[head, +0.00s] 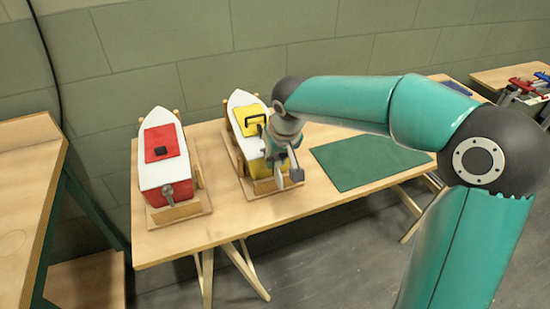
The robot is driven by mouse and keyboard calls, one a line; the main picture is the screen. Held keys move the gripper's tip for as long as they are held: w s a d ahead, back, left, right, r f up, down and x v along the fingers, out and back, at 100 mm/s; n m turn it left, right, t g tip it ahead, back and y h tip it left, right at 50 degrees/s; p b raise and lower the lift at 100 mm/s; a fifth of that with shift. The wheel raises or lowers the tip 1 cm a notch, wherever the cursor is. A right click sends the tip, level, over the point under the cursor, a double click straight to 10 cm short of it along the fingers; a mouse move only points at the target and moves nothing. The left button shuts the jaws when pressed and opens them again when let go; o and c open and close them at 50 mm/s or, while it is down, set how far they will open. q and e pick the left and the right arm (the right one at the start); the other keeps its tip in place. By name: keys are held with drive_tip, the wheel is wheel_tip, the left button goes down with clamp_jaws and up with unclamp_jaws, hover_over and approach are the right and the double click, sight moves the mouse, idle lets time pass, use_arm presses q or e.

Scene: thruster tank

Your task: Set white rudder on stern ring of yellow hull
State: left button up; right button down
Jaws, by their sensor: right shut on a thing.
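The yellow hull (247,152) sits in a wooden cradle (256,191) in the middle of the table, bow to the back, with a white deck and a yellow hatch with a black handle. My right gripper (287,172) is over its stern end, pointing down, and is shut on a small pale piece that looks like the white rudder (280,178). The gripper covers the stern ring, so I cannot tell whether the rudder touches it. My left gripper is not in view.
A red hull (178,186) with a grey fitting at its stern stands in its own cradle on the left. A green mat (368,160) lies bare on the right. Another table at the far right holds red and blue clamps (524,85).

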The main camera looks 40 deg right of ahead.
drive_tip(key=shift+f, duration=0.2)
idle(0.3)
drive_tip(key=c, duration=1)
unclamp_jaws()
drive_tip(key=shift+r, duration=0.15)
drive_tip(key=shift+r+p, duration=3)
drive_tip(key=shift+r, duration=0.9)
